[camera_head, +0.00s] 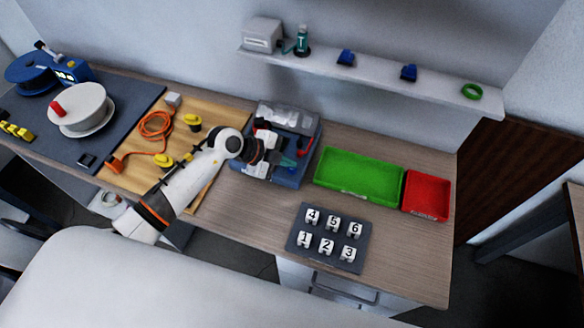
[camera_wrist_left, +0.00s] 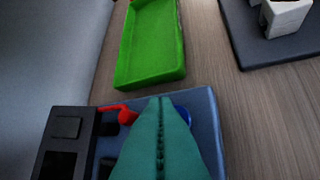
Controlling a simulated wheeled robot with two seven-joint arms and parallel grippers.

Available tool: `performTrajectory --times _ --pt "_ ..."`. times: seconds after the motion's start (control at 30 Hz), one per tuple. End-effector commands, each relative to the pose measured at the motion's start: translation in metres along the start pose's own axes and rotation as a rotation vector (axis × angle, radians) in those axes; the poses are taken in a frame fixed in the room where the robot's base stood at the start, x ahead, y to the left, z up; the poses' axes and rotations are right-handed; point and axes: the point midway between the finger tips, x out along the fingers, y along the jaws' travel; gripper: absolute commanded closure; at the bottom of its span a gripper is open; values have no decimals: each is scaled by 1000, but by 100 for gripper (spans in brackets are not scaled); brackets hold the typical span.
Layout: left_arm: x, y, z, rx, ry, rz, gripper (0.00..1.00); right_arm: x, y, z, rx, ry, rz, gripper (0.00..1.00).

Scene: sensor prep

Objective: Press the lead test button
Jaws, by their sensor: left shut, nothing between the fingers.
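The blue-grey test device (camera_head: 292,182) stands on the bench left of the green tray, and its top also shows in the wrist view (camera_wrist_left: 212,130). My left gripper (camera_head: 287,162) is over it, with its teal fingers shut and empty (camera_wrist_left: 160,102). In the wrist view a red part with a rounded end (camera_wrist_left: 126,116) shows just left of the fingers. A round blue part (camera_wrist_left: 184,114) shows just right of them, partly hidden. I cannot tell which part is the lead test button, nor whether the fingertips touch the device. My right gripper is not in view.
A green tray (camera_head: 352,187) and a red tray (camera_head: 426,213) lie right of the device. A dark rack of numbered white blocks (camera_head: 289,243) is near the front edge. An orange cable (camera_head: 156,128) lies on the wooden board. A shelf (camera_head: 370,78) runs above.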

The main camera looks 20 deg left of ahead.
Motion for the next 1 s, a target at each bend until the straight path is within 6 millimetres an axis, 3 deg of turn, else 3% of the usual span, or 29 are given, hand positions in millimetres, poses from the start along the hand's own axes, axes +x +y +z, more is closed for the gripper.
performTrajectory --times 1.0 --pt "7 -5 -5 0 0 0 100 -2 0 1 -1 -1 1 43"
